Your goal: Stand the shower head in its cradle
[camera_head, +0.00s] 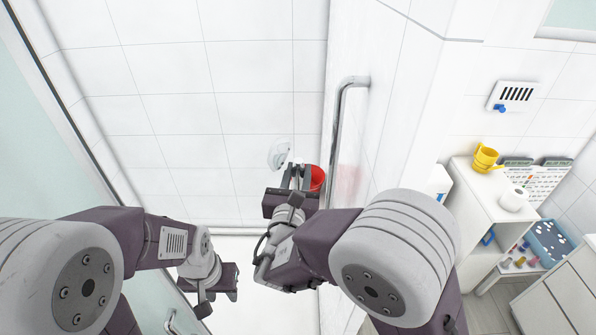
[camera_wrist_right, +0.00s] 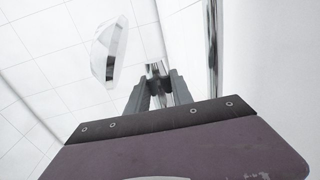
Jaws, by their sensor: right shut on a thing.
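The shower head (camera_head: 279,153) has a pale, rounded head, just beyond my right gripper in the head view. Its white disc, seen edge-on with a grey band, also shows in the right wrist view (camera_wrist_right: 110,52). My right gripper (camera_head: 297,178) is shut on a chrome piece, apparently the shower head's handle; the chrome (camera_wrist_right: 157,69) shows between the fingertips in the wrist view. The join between handle and disc is unclear. My left gripper (camera_head: 220,293) is low at the left, empty, its fingers apart. I cannot make out the cradle.
A vertical chrome bar (camera_head: 338,125) runs along the white wall close right of my right gripper. A red container (camera_head: 317,178) is beside the gripper. A white shelf unit (camera_head: 478,205) with a yellow cup (camera_head: 485,157) stands at right. Glass panels are at left.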

